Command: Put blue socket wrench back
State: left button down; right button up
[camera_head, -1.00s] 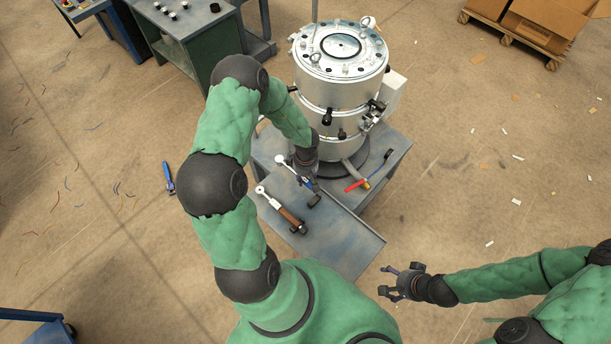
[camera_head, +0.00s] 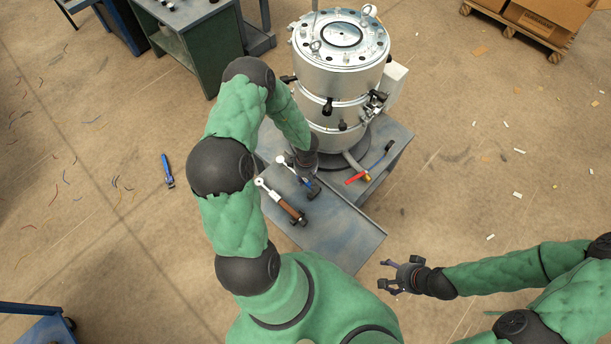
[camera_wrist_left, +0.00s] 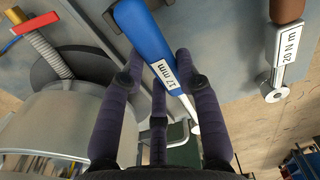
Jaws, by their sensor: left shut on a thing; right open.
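The blue socket wrench has a blue handle, a "17 mm" label and a pale shaft in the left wrist view (camera_wrist_left: 146,38). In the head view only parts of it show, with its blue part (camera_head: 309,184) by my left gripper (camera_head: 305,176). My left gripper, also in the left wrist view (camera_wrist_left: 160,75), is shut on the wrench, over the grey worktable's lower shelf (camera_head: 335,238). I cannot tell whether the wrench touches the shelf. My right gripper (camera_head: 398,277) is open and empty, right of the shelf's front corner.
A brown-handled "20 N m" wrench (camera_head: 285,205) lies on the shelf, left of the held wrench. A silver cylindrical machine (camera_head: 335,95) stands behind. A red-handled tool (camera_head: 358,177) lies right. A blue tool (camera_head: 167,170) is on the floor. The shelf's front is clear.

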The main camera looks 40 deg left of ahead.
pick_arm(q)
jog(key=shift+f+b, duration=0.3)
jog(key=shift+f, duration=0.75)
dwell(0.4)
jog(key=c, duration=0.8)
grip_release()
